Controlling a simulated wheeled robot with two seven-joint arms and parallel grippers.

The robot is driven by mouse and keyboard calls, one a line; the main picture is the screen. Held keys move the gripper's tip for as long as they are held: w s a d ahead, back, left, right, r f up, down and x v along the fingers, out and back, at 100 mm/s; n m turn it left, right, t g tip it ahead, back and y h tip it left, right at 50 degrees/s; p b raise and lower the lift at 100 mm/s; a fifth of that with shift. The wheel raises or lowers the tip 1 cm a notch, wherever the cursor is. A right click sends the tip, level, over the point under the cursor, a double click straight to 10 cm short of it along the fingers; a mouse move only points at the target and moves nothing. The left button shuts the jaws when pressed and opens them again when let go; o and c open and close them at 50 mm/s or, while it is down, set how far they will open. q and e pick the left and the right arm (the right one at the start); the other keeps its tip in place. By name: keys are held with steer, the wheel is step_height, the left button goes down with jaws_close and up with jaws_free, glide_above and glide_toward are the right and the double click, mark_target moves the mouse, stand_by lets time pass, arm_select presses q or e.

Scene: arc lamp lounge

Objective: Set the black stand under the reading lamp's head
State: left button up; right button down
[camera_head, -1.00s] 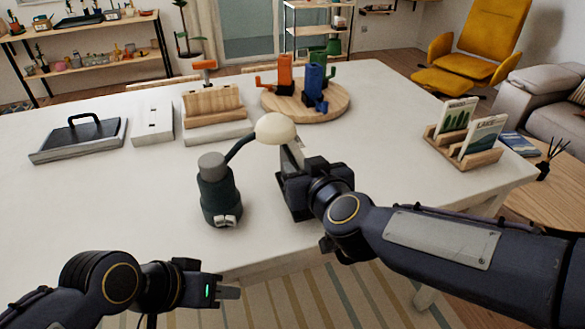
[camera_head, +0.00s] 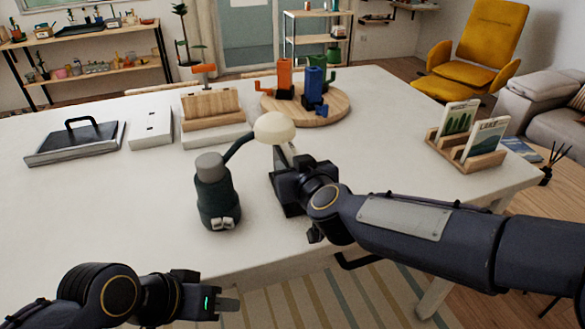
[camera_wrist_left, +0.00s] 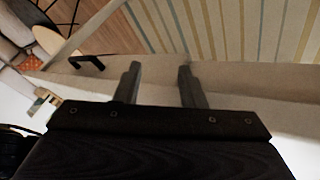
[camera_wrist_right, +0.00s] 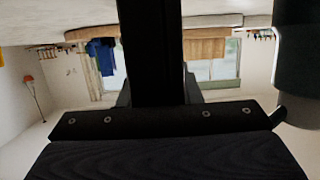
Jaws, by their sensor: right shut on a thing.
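The reading lamp (camera_head: 216,200) stands on the white table, with a dark green body, a grey cap and a thin arm that curves right to a cream head (camera_head: 274,128). The black stand (camera_head: 288,207) is at the lamp's right, just below its head in the picture. My right gripper (camera_head: 290,164) is shut on the stand and partly hides it; a black upright part fills the middle of the right wrist view (camera_wrist_right: 150,50). I cannot tell whether the stand touches the table. My left gripper (camera_head: 228,304) is open and empty at the table's front edge, fingers apart in the left wrist view (camera_wrist_left: 157,85).
Behind the lamp are a tray with a black handle (camera_head: 77,143), a white box (camera_head: 151,128), a wooden holder (camera_head: 212,107) and a round board (camera_head: 340,105) with coloured items. A card rack (camera_head: 482,157) stands at the right. The table's left front is clear.

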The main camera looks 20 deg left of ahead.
steer(key=c, duration=1)
jaws_free()
steer(key=shift+f, duration=0.1)
steer(key=shift+c, duration=0.2)
steer(key=shift+r, duration=0.25)
steer(key=p+v, duration=0.2)
steer(key=v, duration=1)
steer(key=shift+p, duration=0.4)
